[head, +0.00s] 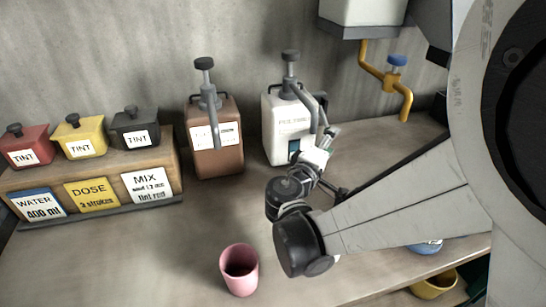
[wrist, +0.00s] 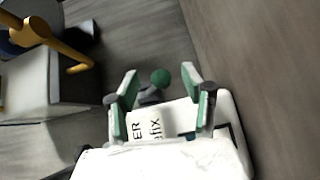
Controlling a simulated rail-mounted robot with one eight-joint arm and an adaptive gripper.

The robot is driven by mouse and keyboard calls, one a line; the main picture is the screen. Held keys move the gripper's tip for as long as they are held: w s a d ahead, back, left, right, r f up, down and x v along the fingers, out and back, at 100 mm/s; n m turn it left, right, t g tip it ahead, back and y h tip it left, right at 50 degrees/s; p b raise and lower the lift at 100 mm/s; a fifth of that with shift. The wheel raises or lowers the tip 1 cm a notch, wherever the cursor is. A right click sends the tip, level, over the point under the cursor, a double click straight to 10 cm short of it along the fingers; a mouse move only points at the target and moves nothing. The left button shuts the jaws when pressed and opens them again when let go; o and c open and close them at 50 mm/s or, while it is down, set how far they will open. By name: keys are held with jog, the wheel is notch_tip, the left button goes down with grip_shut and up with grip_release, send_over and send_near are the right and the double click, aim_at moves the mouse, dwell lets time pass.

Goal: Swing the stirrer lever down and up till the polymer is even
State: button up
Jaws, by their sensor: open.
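The white polymer container (head: 278,140) stands on the bench against the wall, with a grey pump head and spout (head: 290,62) on top. My gripper (head: 325,143) is at its right front side and hides part of it. In the wrist view, my gripper (wrist: 161,85) is open, its two green-padded fingers spread apart. A round green knob (wrist: 161,77) shows between the fingertips, apparently the stirrer lever's end; I cannot tell whether anything touches it. The container's white label with black letters (wrist: 145,128) lies beyond the fingers. The polymer inside is hidden.
A brown pump container (head: 215,155) stands left of the polymer. Red, yellow and black tint boxes (head: 135,128) sit on a wooden stand further left. A pink cup (head: 239,275) stands at the front. A yellow pipe with a blue tap (head: 372,65) hangs at the right.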

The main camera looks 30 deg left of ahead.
aim_at(325, 121)
jog(key=shift+n+y, duration=0.3)
jog(key=shift+y, duration=0.2)
jog(key=shift+w+a+r, duration=0.1)
jog(key=shift+w+a, duration=0.2)
jog(key=shift+w, duration=0.45)
jog(key=shift+w+a+f, duration=0.1)
jog(key=shift+w+a, duration=0.15)
jog(key=shift+w, duration=0.45)
jog(key=shift+w+a+r, duration=0.1)
jog(key=shift+w+a, duration=0.2)
jog(key=shift+w, duration=0.45)
jog(key=shift+c, duration=0.2)
grip_shut()
